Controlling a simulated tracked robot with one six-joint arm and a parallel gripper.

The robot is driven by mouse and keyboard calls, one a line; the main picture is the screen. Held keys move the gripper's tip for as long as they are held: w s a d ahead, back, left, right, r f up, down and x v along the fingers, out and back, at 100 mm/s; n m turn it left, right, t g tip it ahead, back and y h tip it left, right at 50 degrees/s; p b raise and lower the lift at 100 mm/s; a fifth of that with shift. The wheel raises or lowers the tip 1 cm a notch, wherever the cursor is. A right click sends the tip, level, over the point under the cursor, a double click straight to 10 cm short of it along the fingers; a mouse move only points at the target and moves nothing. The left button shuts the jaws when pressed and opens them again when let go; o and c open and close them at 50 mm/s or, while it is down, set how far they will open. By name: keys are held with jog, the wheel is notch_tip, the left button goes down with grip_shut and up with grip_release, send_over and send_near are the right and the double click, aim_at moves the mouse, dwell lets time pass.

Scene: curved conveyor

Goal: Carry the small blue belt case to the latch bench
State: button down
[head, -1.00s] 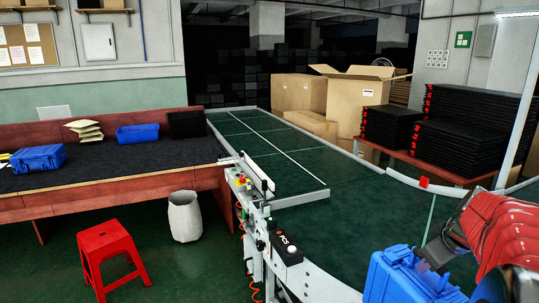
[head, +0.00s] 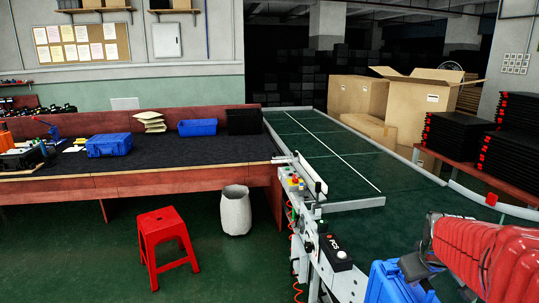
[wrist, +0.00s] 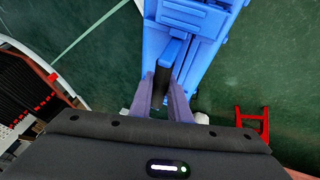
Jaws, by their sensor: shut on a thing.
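My gripper (wrist: 166,88) is shut on the handle of a blue case (wrist: 192,42) in the wrist view. In the head view this case (head: 396,284) hangs under my gripper at the lower right, cut off by the bottom edge. A long bench with a dark top and reddish wooden sides (head: 60,188) runs along the left; I take it for the latch bench, though no label shows. Another blue case (head: 108,145) lies on it, well away from my gripper.
A green conveyor (head: 330,165) with a metal guide and control box (head: 343,261) stands between my gripper and the bench. A red stool (head: 166,232) and a pale bin (head: 235,210) stand before the bench. A blue tray (head: 197,127) and dark tools (head: 22,160) occupy parts of the benchtop.

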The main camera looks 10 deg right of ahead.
jog(key=w+a+f, duration=0.3)
jog(key=w+a, duration=0.5)
jog(key=a, duration=0.1)
jog(key=w+a+f+m, duration=0.1)
jog(key=w+a+f, duration=0.3)
jog(key=w+a, duration=0.4)
jog(key=shift+a+h, duration=0.3)
jog(key=shift+a, duration=0.8)
jog(key=shift+w, duration=0.1)
